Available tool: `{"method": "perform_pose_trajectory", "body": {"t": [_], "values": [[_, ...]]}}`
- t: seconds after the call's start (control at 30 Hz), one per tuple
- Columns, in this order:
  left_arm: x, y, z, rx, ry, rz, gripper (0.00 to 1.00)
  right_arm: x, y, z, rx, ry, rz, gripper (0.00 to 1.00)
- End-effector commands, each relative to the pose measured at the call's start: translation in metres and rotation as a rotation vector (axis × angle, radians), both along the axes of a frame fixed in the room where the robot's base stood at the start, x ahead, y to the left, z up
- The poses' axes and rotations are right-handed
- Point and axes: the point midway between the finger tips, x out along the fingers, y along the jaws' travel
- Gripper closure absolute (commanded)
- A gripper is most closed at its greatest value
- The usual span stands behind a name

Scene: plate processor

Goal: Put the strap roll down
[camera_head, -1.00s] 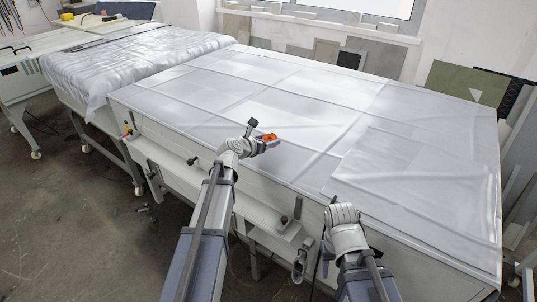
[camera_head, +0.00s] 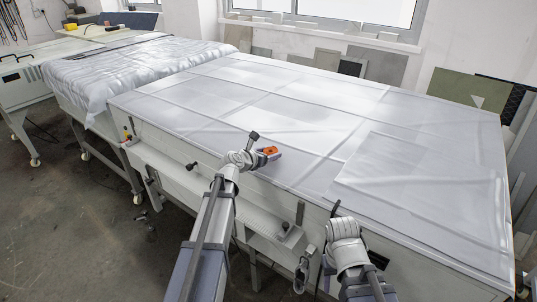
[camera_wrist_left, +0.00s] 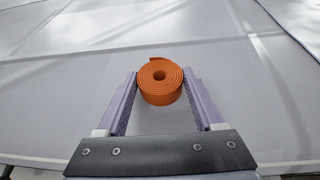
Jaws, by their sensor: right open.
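The strap roll (camera_wrist_left: 160,83) is an orange coiled band, seen from above in the left wrist view. It sits between the fingertips of my left gripper (camera_wrist_left: 160,88), with both fingers against its sides. In the head view the orange roll (camera_head: 270,151) shows at the end of my left gripper (camera_head: 266,153), at the near edge of the covered table top (camera_head: 290,105). Whether its underside touches the surface is hard to tell. My right arm's wrist (camera_head: 343,232) is at the near side of the table, lower right, and hides most of that gripper's jaws.
A ledge (camera_head: 180,177) runs along the table's near side, with knobs and a hanging handle. A second bench with a wrinkled sheet (camera_head: 125,65) stands at the far left. Panels (camera_head: 375,62) lean on the back wall. The table top beyond my grippers is clear.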

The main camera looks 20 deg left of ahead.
Motion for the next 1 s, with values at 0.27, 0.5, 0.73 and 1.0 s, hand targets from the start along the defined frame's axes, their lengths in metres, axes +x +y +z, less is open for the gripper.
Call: {"method": "perform_pose_trajectory", "body": {"t": [0.27,0.5,0.73,1.0], "values": [[0.000,0.000,0.000,0.000,0.000,0.000,0.03,0.000,0.000,0.000,0.000,0.000,0.000,0.50],[0.000,0.000,0.002,0.000,0.000,0.000,0.03,0.000,0.000,0.002,0.000,0.000,0.000,0.50],[-0.028,0.007,0.018,0.001,0.000,0.003,0.03,0.000,0.000,0.018,0.000,0.000,0.000,0.50],[-0.077,0.022,0.039,0.000,0.000,0.002,0.03,0.000,0.000,0.039,0.000,0.000,0.000,0.50]]}}
